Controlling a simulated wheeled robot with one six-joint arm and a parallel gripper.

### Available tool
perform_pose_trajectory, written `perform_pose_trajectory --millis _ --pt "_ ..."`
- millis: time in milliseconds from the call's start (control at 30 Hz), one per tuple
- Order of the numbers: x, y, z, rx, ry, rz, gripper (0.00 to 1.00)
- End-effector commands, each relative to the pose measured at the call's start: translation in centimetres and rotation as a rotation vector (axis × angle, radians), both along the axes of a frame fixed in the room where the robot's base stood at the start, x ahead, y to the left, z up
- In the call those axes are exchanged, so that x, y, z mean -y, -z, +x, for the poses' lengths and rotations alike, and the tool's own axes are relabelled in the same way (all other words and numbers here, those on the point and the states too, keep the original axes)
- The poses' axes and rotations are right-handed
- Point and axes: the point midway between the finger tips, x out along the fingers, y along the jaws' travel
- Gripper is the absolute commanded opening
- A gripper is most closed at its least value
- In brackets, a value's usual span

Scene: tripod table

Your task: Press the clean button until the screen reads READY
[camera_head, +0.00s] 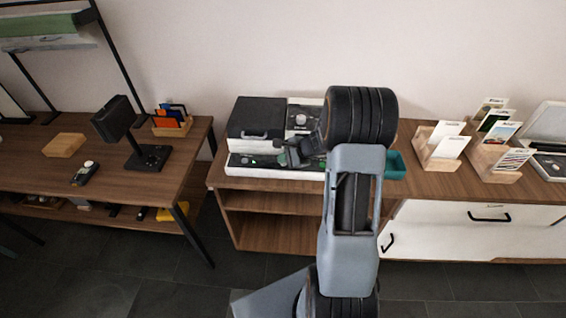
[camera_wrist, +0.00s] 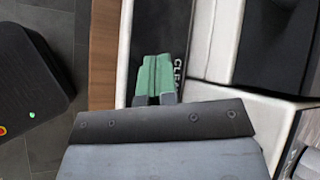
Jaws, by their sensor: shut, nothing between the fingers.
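A white and black machine (camera_head: 257,118) stands on the wooden cabinet against the wall. Its low front panel (camera_head: 240,161) has a dark face with small green marks; I cannot read any screen text. In the wrist view the dark panel (camera_wrist: 160,35) carries white lettering starting "CLEA", partly covered by my gripper. My gripper (camera_wrist: 153,60) has green fingertips, shut together and empty, over the panel beside that lettering. The clean button is not visible, and I cannot tell whether the fingertips touch the panel. In the head view my gripper (camera_head: 292,154) is over the panel's middle.
A teal bin (camera_head: 395,165) stands right of the machine, partly behind my arm. Wooden card holders (camera_head: 437,158) stand further right. A separate desk (camera_head: 120,195) on the left holds a black stand (camera_head: 148,158) and a handheld device (camera_head: 85,173). Floor shows between desk and cabinet.

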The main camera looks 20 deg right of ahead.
Motion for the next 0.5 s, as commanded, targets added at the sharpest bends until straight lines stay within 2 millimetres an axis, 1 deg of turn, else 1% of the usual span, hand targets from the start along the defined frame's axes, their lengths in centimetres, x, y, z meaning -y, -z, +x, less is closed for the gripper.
perform_pose_trajectory --millis 333,500 --pt "0.0 -1.5 0.0 0.000 -0.001 -0.001 0.00" --pt "0.0 -1.7 0.0 0.000 0.000 0.000 0.00"
